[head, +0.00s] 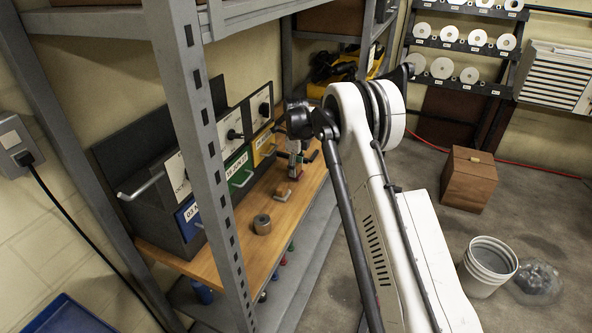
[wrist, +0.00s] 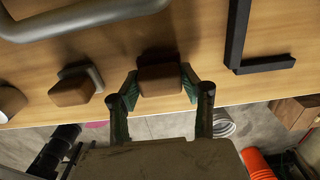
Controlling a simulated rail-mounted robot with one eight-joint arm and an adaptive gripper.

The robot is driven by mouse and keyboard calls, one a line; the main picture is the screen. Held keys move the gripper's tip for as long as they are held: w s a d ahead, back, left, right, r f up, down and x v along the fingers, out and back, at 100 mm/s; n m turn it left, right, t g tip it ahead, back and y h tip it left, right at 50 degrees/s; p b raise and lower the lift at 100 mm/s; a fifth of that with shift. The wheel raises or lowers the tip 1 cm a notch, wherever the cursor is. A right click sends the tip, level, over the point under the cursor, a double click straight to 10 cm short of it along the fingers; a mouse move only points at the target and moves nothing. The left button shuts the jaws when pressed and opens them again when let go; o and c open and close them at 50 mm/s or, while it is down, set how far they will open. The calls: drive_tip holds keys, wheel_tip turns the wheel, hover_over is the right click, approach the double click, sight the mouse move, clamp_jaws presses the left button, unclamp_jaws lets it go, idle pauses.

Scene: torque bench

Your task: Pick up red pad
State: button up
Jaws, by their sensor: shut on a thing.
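In the wrist view a reddish-brown pad (wrist: 160,82), shaped like a rounded block, sits between the two fingers of my gripper (wrist: 161,88). The green inner faces of the fingers press on its left and right sides. The wooden bench top (wrist: 120,65) shows behind it; I cannot tell whether the pad touches the bench. In the head view my gripper (head: 294,168) is over the bench, partly hidden by my arm, and the held pad is not clear there.
A similar brown block (wrist: 72,91) with a grey bracket lies to the left, and a cylinder (head: 262,224) stands nearer. Drawers with bar handles (wrist: 85,18) line the back. A black L-shaped bar (wrist: 237,50) lies right. A shelf upright (head: 205,140) stands in front.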

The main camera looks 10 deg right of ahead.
sight(296, 166)
wheel_tip(296, 166, up, 18)
idle(0.6)
drive_tip(key=shift+f, duration=0.1)
